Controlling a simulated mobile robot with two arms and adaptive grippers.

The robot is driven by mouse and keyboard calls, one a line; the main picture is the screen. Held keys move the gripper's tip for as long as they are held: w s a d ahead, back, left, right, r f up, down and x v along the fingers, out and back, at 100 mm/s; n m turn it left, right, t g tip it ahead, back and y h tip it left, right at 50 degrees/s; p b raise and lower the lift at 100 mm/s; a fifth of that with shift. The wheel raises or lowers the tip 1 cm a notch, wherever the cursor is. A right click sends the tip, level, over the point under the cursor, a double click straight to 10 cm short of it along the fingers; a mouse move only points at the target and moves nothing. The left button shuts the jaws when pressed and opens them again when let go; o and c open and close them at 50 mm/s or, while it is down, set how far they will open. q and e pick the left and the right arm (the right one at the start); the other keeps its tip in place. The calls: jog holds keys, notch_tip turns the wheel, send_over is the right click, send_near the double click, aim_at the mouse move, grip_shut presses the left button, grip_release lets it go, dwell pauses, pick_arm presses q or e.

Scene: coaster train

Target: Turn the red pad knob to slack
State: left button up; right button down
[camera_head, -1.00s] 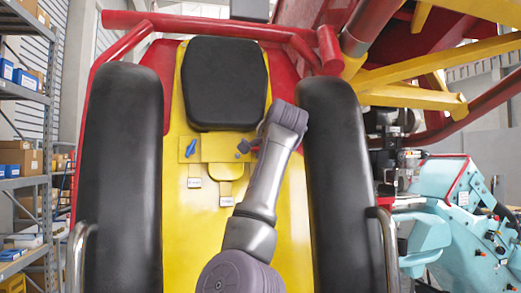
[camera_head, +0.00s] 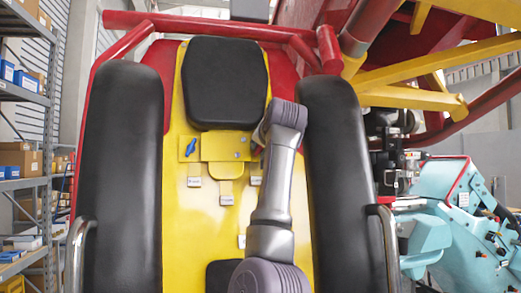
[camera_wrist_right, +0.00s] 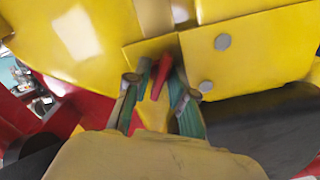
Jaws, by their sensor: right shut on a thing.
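The red pad knob (camera_wrist_right: 165,72) is a narrow red handle at the yellow plate's edge in the right wrist view. It is between my right gripper's two fingers (camera_wrist_right: 160,88), and the gripper is shut on it. In the head view my right arm hides the knob, and only a little of the right gripper (camera_head: 258,135) shows beside the yellow plate (camera_head: 222,147). A blue knob (camera_head: 190,147) stands tilted at the plate's left end. My left gripper is in neither view.
The plate sits below a black headrest pad (camera_head: 225,82), between two long black side pads (camera_head: 120,170) (camera_head: 335,170). Small labels (camera_head: 194,182) sit on the yellow seat back. Grey shelving stands left, a turquoise machine (camera_head: 445,220) right.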

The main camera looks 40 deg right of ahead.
jog(key=shift+f+n, duration=0.15)
jog(key=shift+n, duration=0.95)
jog(key=c, duration=1.3)
grip_release()
jog(key=shift+o, duration=0.2)
jog(key=shift+s, duration=0.1)
jog(key=v, duration=1.2)
